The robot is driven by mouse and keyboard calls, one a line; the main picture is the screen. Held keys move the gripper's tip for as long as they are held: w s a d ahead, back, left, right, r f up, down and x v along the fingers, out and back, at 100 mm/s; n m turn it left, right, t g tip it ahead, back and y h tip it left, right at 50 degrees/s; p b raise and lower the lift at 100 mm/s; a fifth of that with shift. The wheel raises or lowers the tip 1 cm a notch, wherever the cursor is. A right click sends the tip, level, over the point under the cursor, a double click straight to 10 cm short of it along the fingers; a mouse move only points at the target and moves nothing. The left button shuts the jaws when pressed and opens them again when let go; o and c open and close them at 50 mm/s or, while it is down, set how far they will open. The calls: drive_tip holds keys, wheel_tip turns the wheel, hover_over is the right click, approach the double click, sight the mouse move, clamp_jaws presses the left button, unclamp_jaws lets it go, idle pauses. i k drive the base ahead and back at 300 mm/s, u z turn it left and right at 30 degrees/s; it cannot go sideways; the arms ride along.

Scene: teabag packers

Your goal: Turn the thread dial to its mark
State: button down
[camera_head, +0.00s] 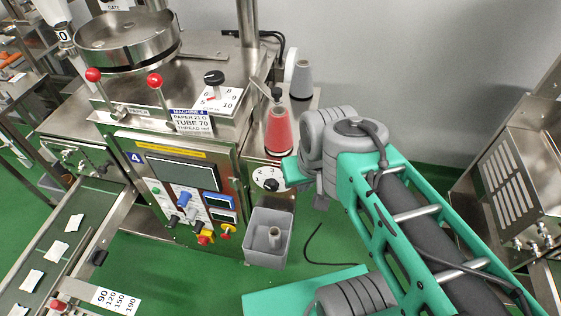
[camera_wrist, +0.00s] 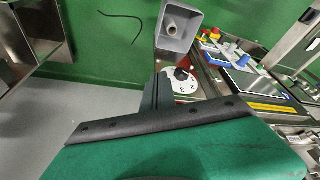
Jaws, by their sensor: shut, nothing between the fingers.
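The likely thread dial is a round white plate (camera_head: 258,174) with a black knob (camera_head: 271,185), low on the machine's right side below the red thread spool (camera_head: 278,133). In the wrist view the white plate (camera_wrist: 186,86) shows the numbers 2 and 3 around the black knob (camera_wrist: 181,73). My gripper (camera_head: 321,201) is to the right of the dial in the head view. Its dark fingers (camera_wrist: 162,77) are shut and empty, and partly cover the dial's left side in the wrist view. Whether they touch it, and which mark the knob points at, I cannot tell.
A grey bin (camera_head: 254,251) holding a cone stands below the dial. A second numbered dial (camera_head: 228,92) sits higher on the machine. A label (camera_head: 190,121) reads paper 21 G, tube 70, thread red. The control panel (camera_head: 190,190) has several knobs. Green floor lies right of the bin.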

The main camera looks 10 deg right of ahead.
sight(271, 185)
drive_tip(key=z, duration=1.65)
drive_tip(key=k, duration=1.4)
drive_tip(key=u, duration=1.85)
drive_tip(key=i, duration=0.5)
drive_tip(key=u, duration=0.1)
